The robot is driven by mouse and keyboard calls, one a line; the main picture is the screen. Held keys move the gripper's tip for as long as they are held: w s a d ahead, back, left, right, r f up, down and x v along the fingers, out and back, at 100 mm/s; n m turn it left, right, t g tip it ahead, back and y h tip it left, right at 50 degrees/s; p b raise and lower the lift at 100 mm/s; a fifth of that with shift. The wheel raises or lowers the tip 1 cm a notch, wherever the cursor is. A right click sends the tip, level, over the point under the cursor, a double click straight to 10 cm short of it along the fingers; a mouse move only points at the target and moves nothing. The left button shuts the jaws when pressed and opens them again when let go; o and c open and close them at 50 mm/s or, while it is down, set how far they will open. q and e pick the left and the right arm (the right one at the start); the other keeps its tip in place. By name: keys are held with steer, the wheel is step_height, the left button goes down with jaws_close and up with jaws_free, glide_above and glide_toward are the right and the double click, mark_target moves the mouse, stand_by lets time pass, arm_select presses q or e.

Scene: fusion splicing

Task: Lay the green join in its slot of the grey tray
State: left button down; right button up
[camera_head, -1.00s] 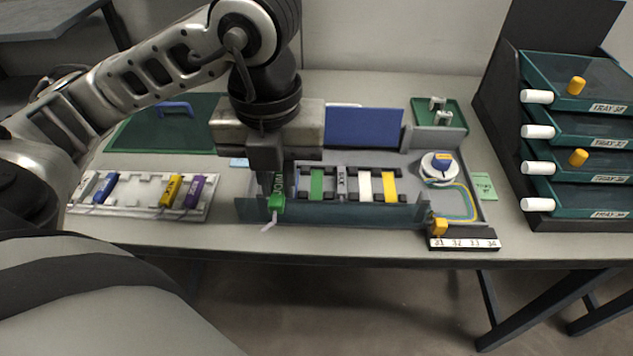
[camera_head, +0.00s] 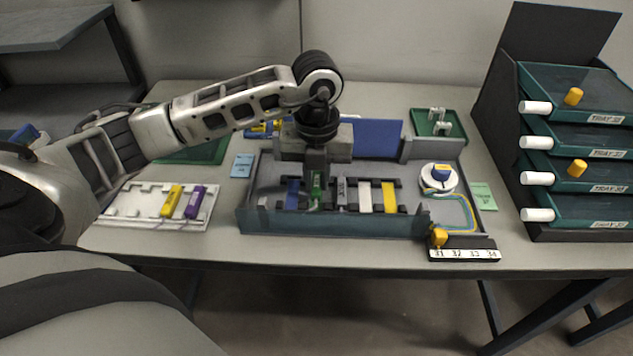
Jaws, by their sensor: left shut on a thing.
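The grey tray (camera_head: 258,222) stands in the middle of the table. It has a row of coloured slots: blue (camera_head: 293,194), then grey, white (camera_head: 365,195) and yellow (camera_head: 389,196) to the right. My left gripper (camera_head: 316,196) points down into the tray and is shut on the green join (camera_head: 316,184). The join is between the blue and grey slots, where the green slot lies. The gripper and join hide most of that slot. I cannot tell whether the join touches its bottom. My right gripper is not in view.
A white reel (camera_head: 439,180) sits in the tray's right part. A numbered block (camera_head: 465,255) stands in front. A drawer rack (camera_head: 508,190) stands right.

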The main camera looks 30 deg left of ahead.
mark_target(316, 183)
arm_select(q)
step_height(316, 183, down, 2)
steer(key=shift+f, duration=0.1)
steer(key=shift+f, duration=0.15)
steer(key=c, duration=1.4)
jaws_free()
steer(key=shift+r, duration=0.25)
step_height(316, 183, up, 12)
steer(key=shift+r, duration=0.1)
steer(key=shift+s, duration=0.1)
